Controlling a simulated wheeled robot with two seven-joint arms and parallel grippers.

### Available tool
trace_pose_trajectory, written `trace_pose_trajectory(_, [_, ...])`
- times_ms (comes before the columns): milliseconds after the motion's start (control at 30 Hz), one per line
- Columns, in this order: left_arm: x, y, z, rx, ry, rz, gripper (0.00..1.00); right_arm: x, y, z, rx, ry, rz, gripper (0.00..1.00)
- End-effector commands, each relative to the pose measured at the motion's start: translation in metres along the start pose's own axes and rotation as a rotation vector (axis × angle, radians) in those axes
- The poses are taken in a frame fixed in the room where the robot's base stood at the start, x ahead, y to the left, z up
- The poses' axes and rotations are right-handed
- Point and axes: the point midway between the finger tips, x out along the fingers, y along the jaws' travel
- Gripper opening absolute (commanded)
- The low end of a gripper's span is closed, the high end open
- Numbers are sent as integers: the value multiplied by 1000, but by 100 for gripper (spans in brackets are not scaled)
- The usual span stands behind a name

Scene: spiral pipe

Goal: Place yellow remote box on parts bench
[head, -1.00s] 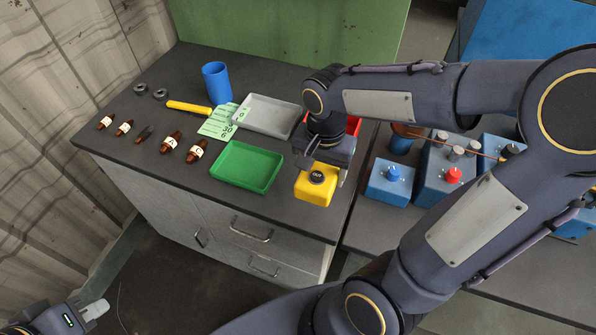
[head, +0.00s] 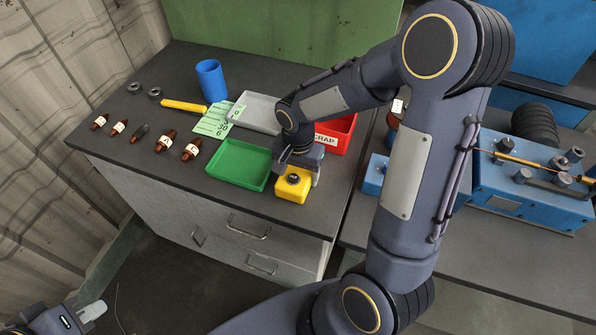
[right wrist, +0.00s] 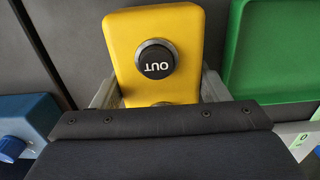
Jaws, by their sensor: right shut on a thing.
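The yellow remote box (head: 291,190) is at the front right of the dark parts bench (head: 215,213), right of the green tray. It has a round black button marked OUT, which shows in the right wrist view on the yellow box (right wrist: 190,35). My right gripper (head: 297,176) is shut on the box from above, with a finger on each side. The box looks to be on or just above the bench top; I cannot tell if it touches. My left gripper (head: 92,311) is at the lower left, away from the bench; its jaw opening is unclear.
A green tray (head: 226,181), grey tray (head: 262,125) and red SCRAP bin (head: 349,124) are close by. Brown bottles, a blue cup (head: 211,80) and a yellow-handled tool (head: 184,106) are further left.

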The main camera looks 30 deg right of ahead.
Motion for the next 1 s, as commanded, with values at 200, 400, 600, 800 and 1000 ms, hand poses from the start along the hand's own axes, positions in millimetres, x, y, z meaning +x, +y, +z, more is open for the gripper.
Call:
trace_pose_trajectory(200, [3, -1, 2, 0, 0, 0, 0, 3, 0, 0, 0, 0, 0, 72])
trace_pose_trajectory(400, [3, -1, 1, 0, 0, 0, 0, 3, 0, 0, 0, -1, 0, 90])
trace_pose_trajectory(600, [2, -1, 1, 0, 0, 0, 0, 2, 0, 0, 0, -1, 0, 90])
trace_pose_trajectory(800, [-2, 1, -1, 0, 0, 0, 0, -15, -1, 0, 1, 2, -3, 90])
trace_pose_trajectory(1000, [-5, 2, -2, 0, 0, 0, 0, -59, -1, 0, 0, 3, -5, 90])
